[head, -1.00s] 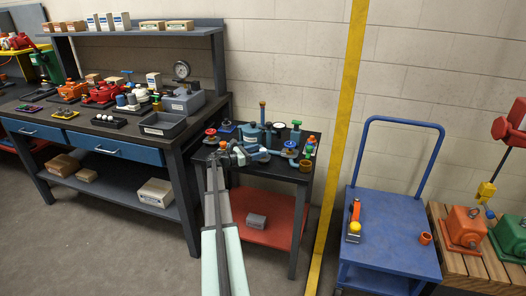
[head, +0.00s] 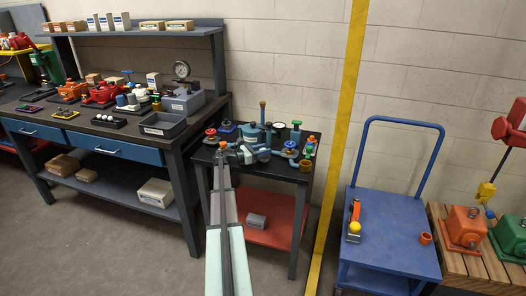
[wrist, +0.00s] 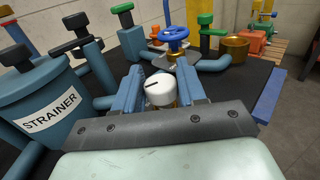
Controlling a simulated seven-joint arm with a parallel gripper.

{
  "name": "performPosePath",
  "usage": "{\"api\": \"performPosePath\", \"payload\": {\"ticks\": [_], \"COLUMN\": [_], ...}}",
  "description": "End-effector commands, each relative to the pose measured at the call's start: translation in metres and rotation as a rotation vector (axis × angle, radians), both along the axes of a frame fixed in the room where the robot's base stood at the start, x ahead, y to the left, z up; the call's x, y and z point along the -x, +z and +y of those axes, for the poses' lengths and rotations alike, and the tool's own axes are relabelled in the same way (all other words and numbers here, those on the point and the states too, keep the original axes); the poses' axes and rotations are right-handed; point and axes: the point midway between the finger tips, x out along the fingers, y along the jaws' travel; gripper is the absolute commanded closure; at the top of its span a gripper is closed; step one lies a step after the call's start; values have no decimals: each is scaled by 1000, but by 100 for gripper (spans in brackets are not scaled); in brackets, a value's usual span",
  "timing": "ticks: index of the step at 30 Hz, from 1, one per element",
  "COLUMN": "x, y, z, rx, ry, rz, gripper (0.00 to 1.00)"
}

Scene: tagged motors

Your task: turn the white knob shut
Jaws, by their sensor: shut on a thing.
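The white knob (wrist: 160,90) shows in the wrist view with a dark line across its top. It sits between the two blue fingers of my gripper (wrist: 161,95), which is shut on it. In the head view my gripper (head: 228,153) is at the small dark table's left half, and the knob is too small and hidden to make out there. A blue strainer pot (wrist: 45,110) with a "STRAINER" label stands just left of my gripper in the wrist view.
Close beyond the knob is a blue handwheel (wrist: 174,36). In the head view a red-wheeled valve (head: 211,134) stands left of my gripper. A blue cart (head: 390,235) is at right.

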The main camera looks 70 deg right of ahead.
Motion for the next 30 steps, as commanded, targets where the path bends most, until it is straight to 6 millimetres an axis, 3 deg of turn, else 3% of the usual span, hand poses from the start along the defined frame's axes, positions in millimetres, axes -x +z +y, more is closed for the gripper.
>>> {"api": "performPosePath", "payload": {"ticks": [6,30], "x": [0,0], "y": [0,-1], "z": [0,-1], "rx": [0,-2], "ry": [0,-396], "rz": [0,0], "gripper": [90,90]}}
